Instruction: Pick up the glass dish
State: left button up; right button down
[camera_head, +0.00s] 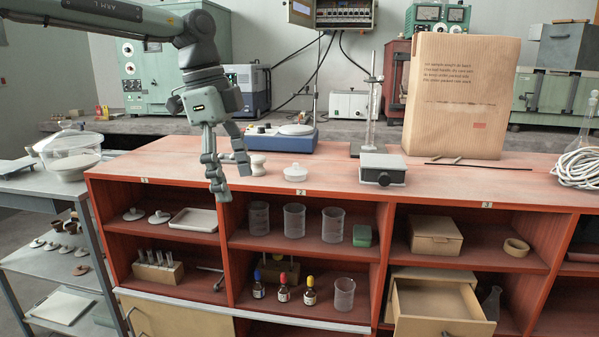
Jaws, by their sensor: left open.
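A small, pale, low dish (295,173) with a raised middle stands on the red bench top (340,177), right of my left gripper. It may be the glass dish; at this size I cannot tell its material. A large clear glass vessel (70,147) with a lid stands on the grey cart at the far left. My left gripper (233,182) hangs down over the bench's front part, open with nothing between its fingers. It is apart from both vessels. My right gripper is not in view.
A small white pot (257,165) stands close to my left gripper's right finger. A drawer (437,303) is open below. The bench top's front right is mostly clear.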

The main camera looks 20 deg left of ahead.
aim_at(294, 178)
jog(key=i, duration=0.9)
